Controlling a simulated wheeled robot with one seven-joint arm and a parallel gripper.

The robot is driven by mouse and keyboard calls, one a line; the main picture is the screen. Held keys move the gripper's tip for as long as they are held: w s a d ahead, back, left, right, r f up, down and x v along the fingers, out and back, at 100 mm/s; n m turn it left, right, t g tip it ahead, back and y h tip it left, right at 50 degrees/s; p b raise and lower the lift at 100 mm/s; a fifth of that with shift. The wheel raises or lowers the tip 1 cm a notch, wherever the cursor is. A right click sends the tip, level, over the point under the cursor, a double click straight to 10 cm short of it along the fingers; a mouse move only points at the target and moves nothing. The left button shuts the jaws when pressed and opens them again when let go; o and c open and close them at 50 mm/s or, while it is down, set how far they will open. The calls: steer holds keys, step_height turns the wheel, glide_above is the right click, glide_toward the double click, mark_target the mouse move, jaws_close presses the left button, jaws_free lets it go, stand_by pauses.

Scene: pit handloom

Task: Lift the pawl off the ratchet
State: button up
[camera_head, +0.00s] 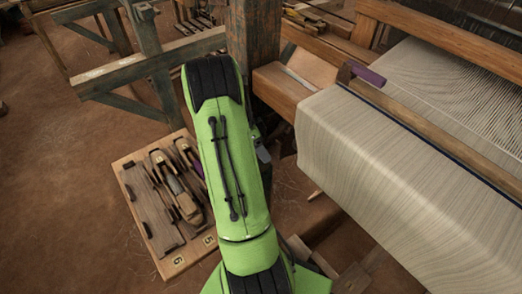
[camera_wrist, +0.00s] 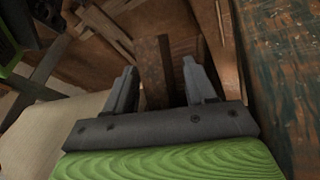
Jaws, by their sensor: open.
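My gripper (camera_wrist: 160,68) shows in the wrist view with its two grey fingers apart. A brown wooden bar (camera_wrist: 153,72) shows in the gap between them; I cannot tell whether it touches a finger. In the head view my green arm hides the gripper and much of the loom's near corner. A small grey piece (camera_head: 263,154) sticks out beside the arm there; I cannot tell what it is. I cannot make out the pawl or the ratchet in either view.
Striped cloth (camera_head: 375,150) wraps the loom's front beam at right. A weathered post (camera_head: 252,45) stands behind my arm, close by at right in the wrist view (camera_wrist: 275,75). A wooden tray (camera_head: 137,190) holding shuttles lies left. Brown floor (camera_head: 60,190) is clear at far left.

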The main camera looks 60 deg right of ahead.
jaws_close()
steer(key=shift+w+a+r+y, duration=0.15)
steer(key=shift+a+r+y, duration=0.15)
steer(key=shift+r, duration=0.15)
jaws_free()
steer(key=p+v, duration=0.6)
steer(key=v, duration=0.9)
steer(key=shift+r, duration=0.4)
